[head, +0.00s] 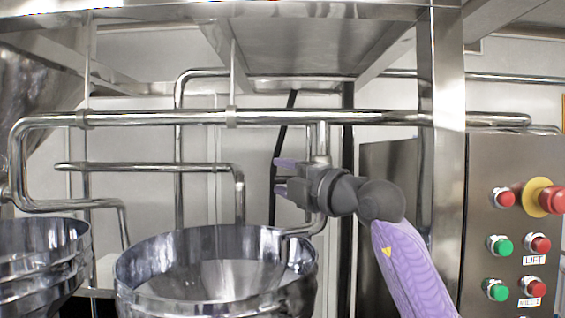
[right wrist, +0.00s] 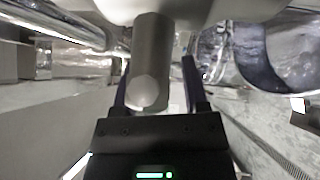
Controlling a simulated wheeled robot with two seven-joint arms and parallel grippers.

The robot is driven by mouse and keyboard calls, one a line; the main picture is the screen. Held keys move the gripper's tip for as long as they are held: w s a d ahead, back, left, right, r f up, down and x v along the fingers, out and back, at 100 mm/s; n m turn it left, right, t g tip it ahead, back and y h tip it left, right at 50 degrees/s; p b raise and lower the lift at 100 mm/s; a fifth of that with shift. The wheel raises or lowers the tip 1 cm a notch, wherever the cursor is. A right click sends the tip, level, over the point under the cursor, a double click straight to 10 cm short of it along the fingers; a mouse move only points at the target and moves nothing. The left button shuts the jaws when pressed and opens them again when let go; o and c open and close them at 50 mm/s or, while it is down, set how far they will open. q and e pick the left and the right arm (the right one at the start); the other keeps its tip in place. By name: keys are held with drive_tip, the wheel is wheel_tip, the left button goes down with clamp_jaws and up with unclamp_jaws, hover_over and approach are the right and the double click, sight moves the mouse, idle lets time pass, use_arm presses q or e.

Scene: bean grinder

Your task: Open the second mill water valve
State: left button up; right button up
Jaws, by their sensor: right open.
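The gripper hides much of the valve. In the right wrist view, a grey cylindrical bar with a rounded end, apparently the valve handle (right wrist: 151,62), lies between the two dark fingers of my right gripper (right wrist: 157,88). The fingers are apart on either side of it; I cannot tell whether they touch it. My left gripper is not in view.
A control box (head: 485,240) with red and green buttons and a yellow-ringed stop button stands at the right. A steel post (head: 448,120) rises beside my right arm. Steel pipes (head: 150,118) cross behind. Another metal bowl (head: 40,250) is at the left.

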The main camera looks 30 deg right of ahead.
drive_tip(key=shift+w+a, duration=0.1)
drive_tip(key=shift+w, duration=0.1)
clamp_jaws()
idle(1.3)
